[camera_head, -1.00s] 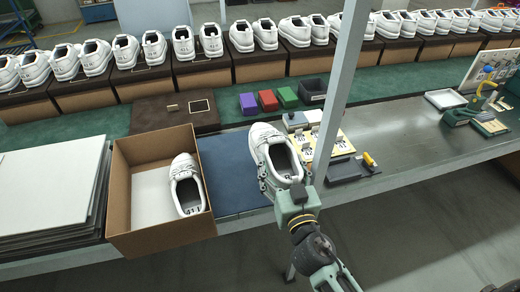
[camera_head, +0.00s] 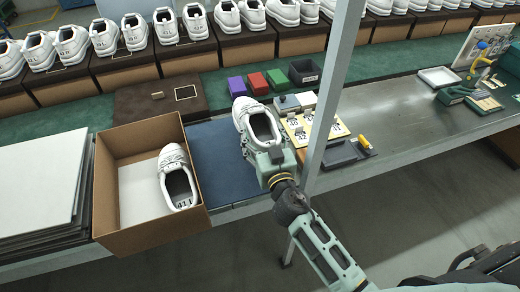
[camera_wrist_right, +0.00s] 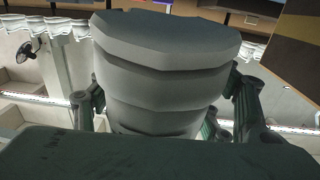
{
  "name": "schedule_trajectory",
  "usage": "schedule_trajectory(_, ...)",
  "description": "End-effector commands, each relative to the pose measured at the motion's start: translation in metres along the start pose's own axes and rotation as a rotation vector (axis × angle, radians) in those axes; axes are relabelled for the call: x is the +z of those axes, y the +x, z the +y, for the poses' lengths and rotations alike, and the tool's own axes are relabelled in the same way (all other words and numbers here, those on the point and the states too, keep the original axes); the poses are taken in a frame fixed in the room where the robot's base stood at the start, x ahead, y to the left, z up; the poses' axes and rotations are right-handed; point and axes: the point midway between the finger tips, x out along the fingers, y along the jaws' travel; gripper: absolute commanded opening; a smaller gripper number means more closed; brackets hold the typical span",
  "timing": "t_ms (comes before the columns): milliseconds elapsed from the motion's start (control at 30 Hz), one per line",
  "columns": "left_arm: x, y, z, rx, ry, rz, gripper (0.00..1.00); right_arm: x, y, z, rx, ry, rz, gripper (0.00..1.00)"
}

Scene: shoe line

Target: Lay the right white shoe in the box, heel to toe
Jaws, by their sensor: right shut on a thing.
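A cardboard box (camera_head: 203,196) stands open on the bench at the left. One white shoe (camera_head: 178,180) lies inside it along the right wall, its heel toward me. A second white shoe (camera_head: 243,112) is held by my right gripper (camera_head: 266,152) above the right edge of the blue mat (camera_head: 215,150), to the right of the box. My right gripper is shut on its heel end, and the toe points away. In the right wrist view a large grey shape (camera_wrist_right: 160,70) fills the middle between the fingers. My left gripper is not in view.
Flat white sheets (camera_head: 40,185) are stacked left of the box. A dark brown lid (camera_head: 160,97) lies behind it. A grey post (camera_head: 333,90) rises just right of the held shoe.

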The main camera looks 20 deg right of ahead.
Motion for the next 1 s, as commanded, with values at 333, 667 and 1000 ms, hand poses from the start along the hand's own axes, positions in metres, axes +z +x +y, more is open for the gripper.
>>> schedule_trajectory(333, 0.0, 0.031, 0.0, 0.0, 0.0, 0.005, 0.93, 0.049, 0.0, 0.0, 0.0, 0.0, 0.003, 0.32)
schedule_trajectory(667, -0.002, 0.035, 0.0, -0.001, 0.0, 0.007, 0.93, 0.056, 0.001, 0.0, 0.0, 0.0, 0.004, 0.32)
schedule_trajectory(1000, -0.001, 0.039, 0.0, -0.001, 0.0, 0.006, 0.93, 0.061, 0.0, 0.0, 0.001, 0.001, 0.001, 0.78)
